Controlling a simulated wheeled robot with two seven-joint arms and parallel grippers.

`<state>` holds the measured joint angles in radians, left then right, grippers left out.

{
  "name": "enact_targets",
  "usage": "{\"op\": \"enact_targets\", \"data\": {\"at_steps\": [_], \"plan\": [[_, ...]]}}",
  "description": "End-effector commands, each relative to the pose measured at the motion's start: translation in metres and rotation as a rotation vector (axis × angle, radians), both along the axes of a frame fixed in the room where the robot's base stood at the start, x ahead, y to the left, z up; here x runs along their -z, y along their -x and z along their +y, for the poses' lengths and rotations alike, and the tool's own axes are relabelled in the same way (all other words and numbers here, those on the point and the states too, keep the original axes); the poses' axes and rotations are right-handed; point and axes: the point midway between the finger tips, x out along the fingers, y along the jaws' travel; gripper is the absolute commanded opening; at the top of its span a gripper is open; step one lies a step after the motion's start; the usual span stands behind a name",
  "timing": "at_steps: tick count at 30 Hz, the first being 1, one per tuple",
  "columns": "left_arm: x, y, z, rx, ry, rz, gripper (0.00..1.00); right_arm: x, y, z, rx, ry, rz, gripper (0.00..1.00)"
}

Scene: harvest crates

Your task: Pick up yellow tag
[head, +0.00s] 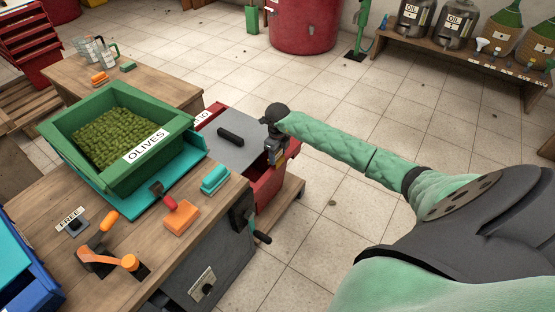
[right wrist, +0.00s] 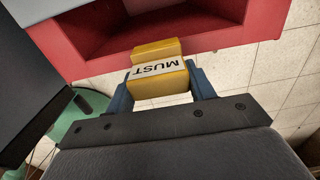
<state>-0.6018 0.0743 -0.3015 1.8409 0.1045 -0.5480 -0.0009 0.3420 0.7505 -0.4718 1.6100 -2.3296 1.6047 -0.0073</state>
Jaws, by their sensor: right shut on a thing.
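The yellow tag (right wrist: 158,84), a small block with a white strip reading MUST, sits between the two blue fingers of my right gripper (right wrist: 162,92) in the right wrist view. The fingers are shut on its two sides. In the head view my right gripper (head: 277,151) is at the right side of the red crate (head: 268,190), and only a little of the tag shows there. The red crate's wall is right behind the tag in the right wrist view; I cannot tell whether they touch. My left gripper is not in view.
A grey lid (head: 235,150) with a black handle covers part of the red crate. The table left of it holds a green OLIVES crate (head: 58,135), a teal block (head: 215,179) and an orange block (head: 181,220). Tiled floor right of the crate is clear.

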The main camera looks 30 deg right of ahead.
Motion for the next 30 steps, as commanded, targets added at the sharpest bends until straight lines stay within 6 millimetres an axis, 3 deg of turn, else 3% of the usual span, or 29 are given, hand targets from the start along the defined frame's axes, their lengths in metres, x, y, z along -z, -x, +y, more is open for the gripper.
{"op": "enact_targets", "data": {"at_steps": [18, 30], "plan": [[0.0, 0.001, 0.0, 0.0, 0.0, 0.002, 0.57, -0.058, 0.087, -0.037, 0.0, 0.003, 0.0, 0.32], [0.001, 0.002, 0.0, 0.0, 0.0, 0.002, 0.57, -0.071, 0.107, -0.045, 0.001, 0.001, 0.001, 0.32]]}}
